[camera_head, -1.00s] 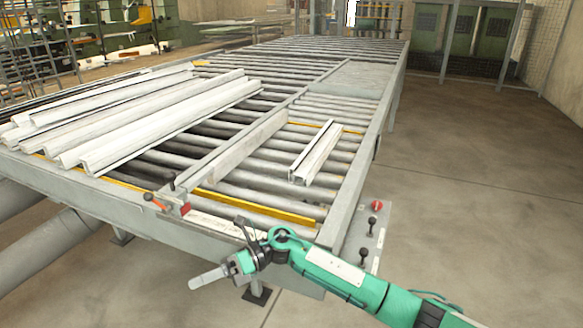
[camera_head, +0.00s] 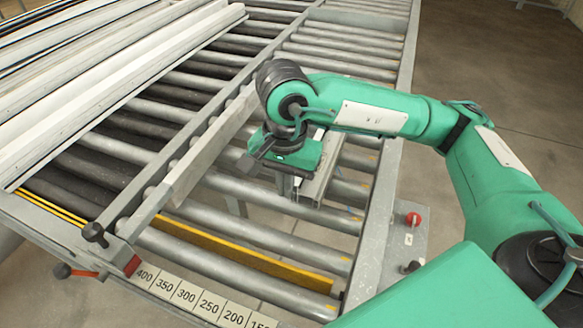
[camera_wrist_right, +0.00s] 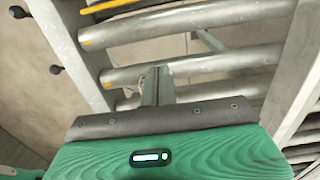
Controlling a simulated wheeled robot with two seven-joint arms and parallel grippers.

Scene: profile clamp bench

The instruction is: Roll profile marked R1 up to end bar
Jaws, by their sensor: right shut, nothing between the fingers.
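A short grey profile (camera_head: 323,178) lies lengthwise on the rollers of the right lane, partly hidden under my right arm. No R1 mark is legible. A yellow bar (camera_head: 250,262) crosses the near end of this lane, apart from the profile with rollers between; it also shows in the wrist view (camera_wrist_right: 112,5). My right gripper (camera_head: 290,190) is shut and empty, pointing down at the profile's near end. Its fingertips show in the wrist view (camera_wrist_right: 155,82); whether they touch the profile I cannot tell. My left gripper is out of view.
A grey rail (camera_head: 195,150) divides the right lane from long pale profiles (camera_head: 90,95) stacked at left. A number scale (camera_head: 208,303) runs along the front edge. A control panel with a red button (camera_head: 413,219) stands on the right. Rollers before the yellow bar are clear.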

